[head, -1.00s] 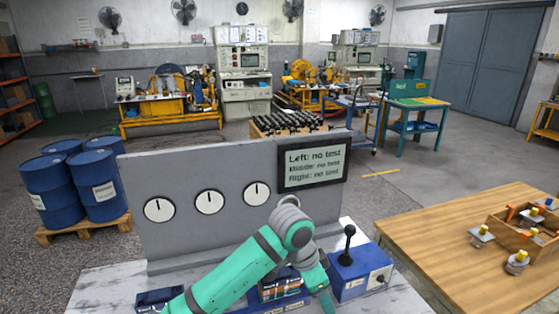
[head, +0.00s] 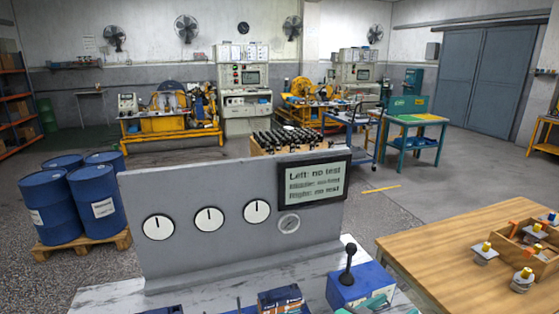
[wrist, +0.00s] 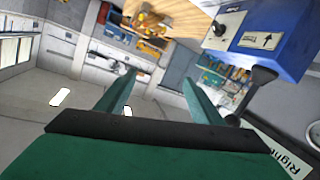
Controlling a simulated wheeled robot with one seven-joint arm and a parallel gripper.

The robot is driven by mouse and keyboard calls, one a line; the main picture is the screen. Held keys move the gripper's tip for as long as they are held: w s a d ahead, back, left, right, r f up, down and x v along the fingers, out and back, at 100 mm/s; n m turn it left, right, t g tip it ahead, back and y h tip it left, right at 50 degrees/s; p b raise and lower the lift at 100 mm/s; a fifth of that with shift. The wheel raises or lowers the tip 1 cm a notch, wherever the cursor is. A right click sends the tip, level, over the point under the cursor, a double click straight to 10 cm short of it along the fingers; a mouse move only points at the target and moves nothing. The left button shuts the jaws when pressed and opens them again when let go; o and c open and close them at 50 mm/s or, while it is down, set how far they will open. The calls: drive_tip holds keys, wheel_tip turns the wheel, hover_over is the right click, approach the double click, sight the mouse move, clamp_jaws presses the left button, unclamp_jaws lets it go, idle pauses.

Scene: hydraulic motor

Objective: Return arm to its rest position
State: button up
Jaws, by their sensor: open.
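My gripper (wrist: 157,90) shows in the wrist view with its two green fingers apart and nothing between them. The wrist view is tilted. The blue control box (wrist: 268,32) is at its upper right, with the black lever (wrist: 250,88) just right of the right finger. In the head view, only a small green part of my arm shows at the bottom edge, in front of the blue control box (head: 355,287) and its upright lever (head: 348,264). The rest of my arm is out of view there.
A grey panel (head: 150,259) with several dials and a sign (head: 313,182) stands behind the worktop. A wooden table (head: 425,245) with a parts crate (head: 508,248) is on the right. Blue barrels (head: 46,203) stand on the left.

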drive_tip(key=s+a+f+n+t+y, duration=0.7)
drive_tip(key=s+a+f+n+y, duration=0.4)
drive_tip(key=s+a+f, duration=0.6)
drive_tip(key=s+a+m, duration=0.1)
drive_tip(key=s+a, duration=0.2)
drive_tip(key=s, duration=0.4)
drive_tip(key=s+a+m+y, duration=0.1)
drive_tip(key=s+a, duration=0.3)
drive_tip(key=s, duration=0.3)
drive_tip(key=s+a+r+m+y, duration=0.1)
drive_tip(key=s+a, duration=0.3)
drive_tip(key=s, duration=0.4)
drive_tip(key=shift+s, duration=0.1)
